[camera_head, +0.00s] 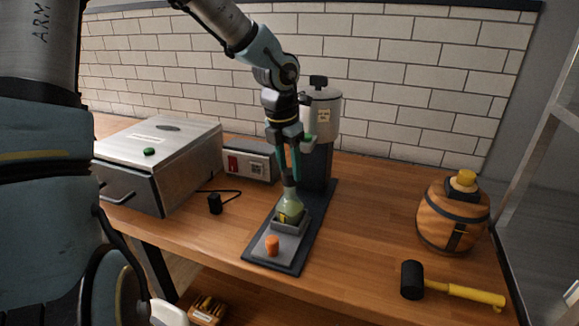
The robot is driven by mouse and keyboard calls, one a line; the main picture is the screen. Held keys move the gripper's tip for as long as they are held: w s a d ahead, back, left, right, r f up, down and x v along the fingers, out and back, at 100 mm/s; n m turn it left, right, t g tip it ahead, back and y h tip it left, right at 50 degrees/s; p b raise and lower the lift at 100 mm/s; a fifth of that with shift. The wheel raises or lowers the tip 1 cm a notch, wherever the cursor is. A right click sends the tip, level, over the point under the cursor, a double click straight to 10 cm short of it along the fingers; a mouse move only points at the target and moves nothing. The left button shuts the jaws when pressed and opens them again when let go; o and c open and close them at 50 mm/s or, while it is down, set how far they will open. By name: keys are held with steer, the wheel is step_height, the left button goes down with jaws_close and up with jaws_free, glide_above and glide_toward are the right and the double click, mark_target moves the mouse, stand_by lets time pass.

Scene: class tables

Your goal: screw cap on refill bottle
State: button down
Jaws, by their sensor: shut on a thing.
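The refill bottle (291,208) is a pale green flask with a narrow neck and a yellow mark. It stands about upright in a small grey square holder (290,226) on a dark base plate. My gripper (289,179) comes down from above with its teal fingers shut at the bottle's neck. The fingers hide the top of the neck and the mouth. A short orange cylinder (272,245), which looks like the cap, stands on the grey front part of the plate, apart from the bottle and my gripper.
A silver dispenser (321,110) stands behind the bottle. A metal box (158,150) and a small grey device (248,163) are to the left, with a black plug (215,203) on a cord. A wooden barrel (440,215) and a mallet (465,292) are right. The middle-right tabletop is clear.

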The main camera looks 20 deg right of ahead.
steer(key=shift+c, duration=1.7)
jaws_free()
steer(key=n+b, duration=0.1)
steer(key=n, duration=0.3)
steer(key=n+b, duration=0.1)
steer(key=n, duration=0.2)
steer(key=shift+s+f+t+y, duration=0.1)
steer(key=shift+t+y, duration=0.2)
steer(key=shift+t, duration=0.1)
steer(key=shift+n, duration=0.5)
